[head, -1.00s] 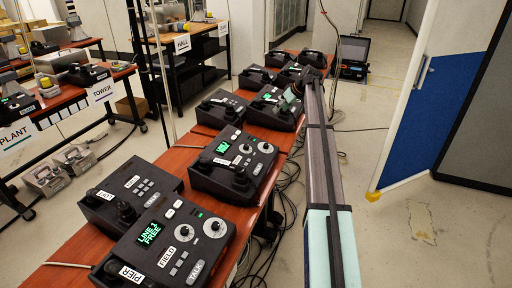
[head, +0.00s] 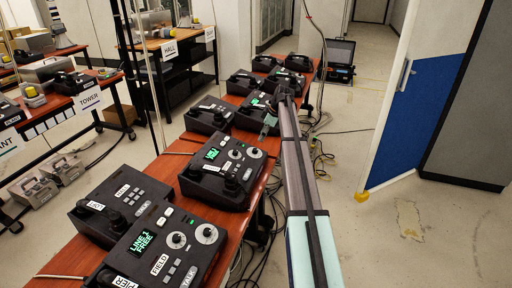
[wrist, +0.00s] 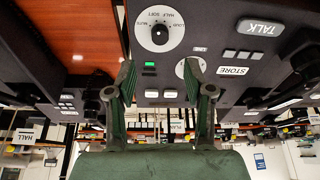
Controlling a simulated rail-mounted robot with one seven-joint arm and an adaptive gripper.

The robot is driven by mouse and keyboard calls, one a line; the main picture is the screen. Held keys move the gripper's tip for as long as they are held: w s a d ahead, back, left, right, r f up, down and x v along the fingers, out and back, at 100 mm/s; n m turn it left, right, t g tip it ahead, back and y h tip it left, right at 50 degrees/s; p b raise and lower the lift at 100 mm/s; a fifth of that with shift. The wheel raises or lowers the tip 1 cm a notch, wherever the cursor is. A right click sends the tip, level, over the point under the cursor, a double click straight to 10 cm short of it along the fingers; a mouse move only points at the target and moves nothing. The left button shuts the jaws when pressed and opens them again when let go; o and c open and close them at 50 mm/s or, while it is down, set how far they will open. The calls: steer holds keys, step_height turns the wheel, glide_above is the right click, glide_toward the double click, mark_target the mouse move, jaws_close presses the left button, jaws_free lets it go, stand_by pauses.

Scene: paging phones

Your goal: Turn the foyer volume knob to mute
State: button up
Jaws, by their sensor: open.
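In the wrist view, which is upside down, a black volume knob (wrist: 160,34) sits on a white dial printed with words such as MUTE, SOFT and HALF. Its pointer is too small to read. My gripper (wrist: 160,72) is open and empty, its two green fingers apart, with the knob beyond the gap between them and not touched. A second white dial (wrist: 181,67) is partly hidden by the right finger. In the head view my gripper (head: 269,122) is over the far part of the bench, by a dark phone (head: 252,113). No FOYER label can be read.
In the wrist view STORE (wrist: 234,71) and TALK (wrist: 262,28) keys are beside the dials. Cables lie on the floor.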

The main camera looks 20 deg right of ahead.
mark_target(255, 149)
steer(key=p+x, duration=0.1)
steer(key=x, duration=0.8)
steer(key=shift+p, duration=0.35)
jaws_close()
